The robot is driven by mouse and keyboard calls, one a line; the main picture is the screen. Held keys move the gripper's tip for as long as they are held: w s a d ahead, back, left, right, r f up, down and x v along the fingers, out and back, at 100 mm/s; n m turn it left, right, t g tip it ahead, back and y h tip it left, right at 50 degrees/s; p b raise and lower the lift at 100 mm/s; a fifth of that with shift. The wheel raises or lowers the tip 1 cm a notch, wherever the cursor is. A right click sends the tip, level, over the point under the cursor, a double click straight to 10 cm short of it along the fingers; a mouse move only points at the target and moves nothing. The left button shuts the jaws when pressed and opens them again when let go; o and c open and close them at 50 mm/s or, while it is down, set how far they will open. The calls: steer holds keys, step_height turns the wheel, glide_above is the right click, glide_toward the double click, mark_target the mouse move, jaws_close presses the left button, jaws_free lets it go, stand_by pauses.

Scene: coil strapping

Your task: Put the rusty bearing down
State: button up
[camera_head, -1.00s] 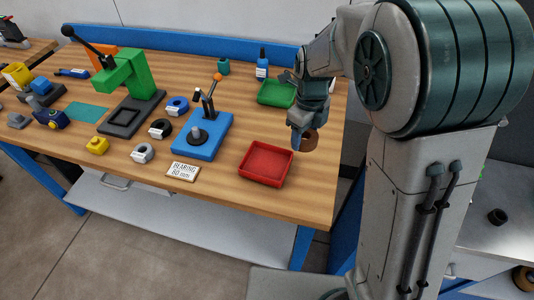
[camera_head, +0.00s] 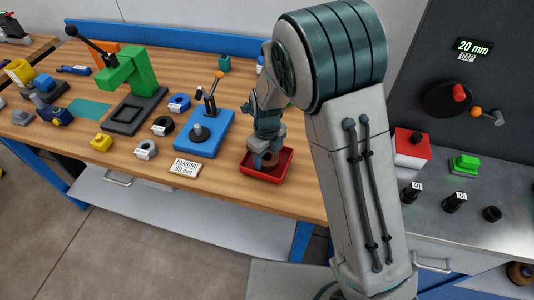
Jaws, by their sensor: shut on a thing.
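The rusty bearing (camera_head: 270,160) is a brown ring at my gripper's fingertips. My gripper (camera_head: 264,161) is shut on it and points down over the red tray (camera_head: 266,178). The bearing appears within the tray's outline, low near its floor. I cannot tell whether it touches the floor. My fingers and wrist hide part of the bearing and the tray's back left side.
A metal bench (camera_head: 455,220) is at right.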

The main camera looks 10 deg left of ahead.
steer(key=shift+f, duration=0.1)
steer(key=o, duration=1.2)
steer(key=shift+o, duration=0.2)
step_height(320, 180, up, 12)
steer(key=s+d+r+n+t+y, duration=0.1)
steer(key=s+d+r+n, duration=0.25)
steer(key=d+n, duration=0.3)
steer(key=s+d+r+n, duration=0.3)
steer(key=d+r+n, duration=0.1)
steer(key=d+n, duration=0.25)
steer(key=s+d+n+t+h, duration=0.1)
steer(key=s+d+n+t, duration=0.1)
steer(key=s+d+n, duration=0.7)
steer(key=s+n, duration=0.1)
steer(key=n, duration=0.2)
steer(key=shift+s+r+b, duration=0.3)
steer(key=shift+r, duration=0.05)
